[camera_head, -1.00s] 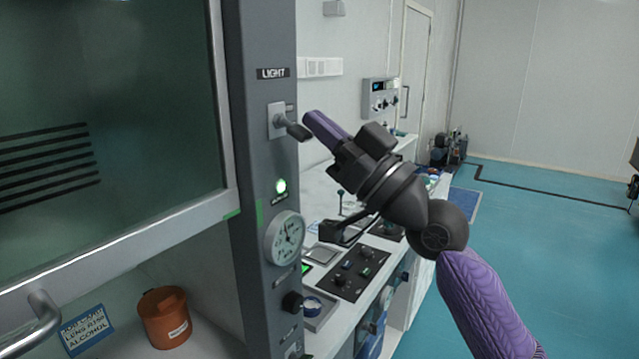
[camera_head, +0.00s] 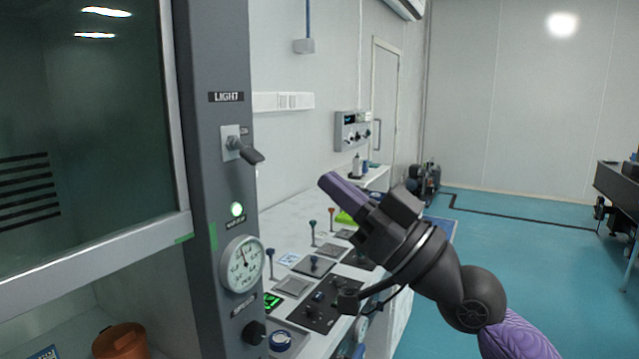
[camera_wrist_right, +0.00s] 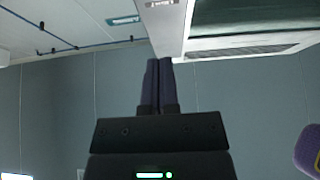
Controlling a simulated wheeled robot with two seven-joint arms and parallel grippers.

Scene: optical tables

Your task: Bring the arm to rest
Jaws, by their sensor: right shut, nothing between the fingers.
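My right gripper (camera_head: 343,188) is raised in the middle of the head view, its purple fingers pointing up and to the left. The fingers are shut with nothing between them. In the right wrist view the two fingers (camera_wrist_right: 158,85) lie together against a grey wall. The fingertips are apart from the light switch (camera_head: 242,148) on the grey post, to the right of it and a little lower. My left gripper is not in view.
An orange pot (camera_head: 120,342) stands inside the hood. Behind my arm is a bench with controls (camera_head: 322,300). Blue floor (camera_head: 520,240) is free at right.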

